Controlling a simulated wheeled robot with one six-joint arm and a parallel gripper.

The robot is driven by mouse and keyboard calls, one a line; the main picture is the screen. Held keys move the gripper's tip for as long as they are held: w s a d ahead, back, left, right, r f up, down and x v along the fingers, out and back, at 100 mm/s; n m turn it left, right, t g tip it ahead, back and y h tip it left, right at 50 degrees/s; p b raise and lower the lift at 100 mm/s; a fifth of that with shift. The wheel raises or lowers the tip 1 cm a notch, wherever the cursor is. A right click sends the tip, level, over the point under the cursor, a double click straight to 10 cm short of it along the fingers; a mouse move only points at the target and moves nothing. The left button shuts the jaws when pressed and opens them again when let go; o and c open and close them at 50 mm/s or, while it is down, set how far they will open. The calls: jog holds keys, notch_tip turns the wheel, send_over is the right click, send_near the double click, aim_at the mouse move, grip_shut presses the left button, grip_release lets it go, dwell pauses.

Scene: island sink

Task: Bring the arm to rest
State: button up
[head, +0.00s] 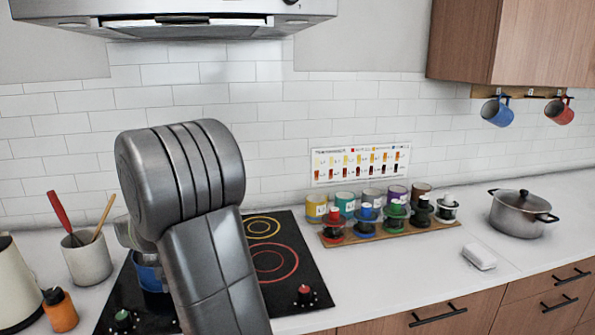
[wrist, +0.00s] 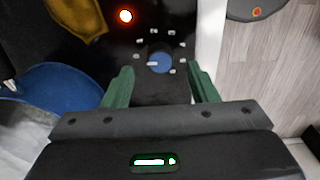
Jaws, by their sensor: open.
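My arm (head: 205,230) rises large in the middle of the head view, bent at a thick grey joint, and covers part of the cooktop. My gripper (wrist: 160,82) shows in the wrist view with its two green fingers spread apart and nothing held between them. Below the fingers is the black cooktop with a blue-centred knob (wrist: 159,63). The gripper's fingers cannot be made out in the head view, where the arm hides that area.
A blue pot (head: 150,275) stands on the cooktop (head: 290,240), partly behind my arm. Utensil crock (head: 88,260) and orange bottle (head: 60,311) are left. A rack of jars (head: 390,232), white block (head: 479,256) and steel pot (head: 521,213) are right. The range hood (head: 180,15) hangs above.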

notch_tip(320, 180, up, 11)
notch_tip(320, 180, down, 14)
jog(key=shift+f, duration=0.2)
jog(key=shift+f+m, duration=0.15)
jog(key=shift+m, duration=0.15)
jog(key=m, duration=0.3)
jog(key=shift+m, duration=0.4)
jog(key=m, duration=0.4)
jog(key=shift+b, duration=0.35)
jog(key=m, duration=0.4)
jog(key=shift+b, duration=0.3)
jog(key=m, duration=0.3)
jog(key=shift+m+b, duration=0.3)
jog(key=shift+b, duration=0.05)
jog(key=shift+r, duration=0.85)
jog(key=shift+r, duration=0.1)
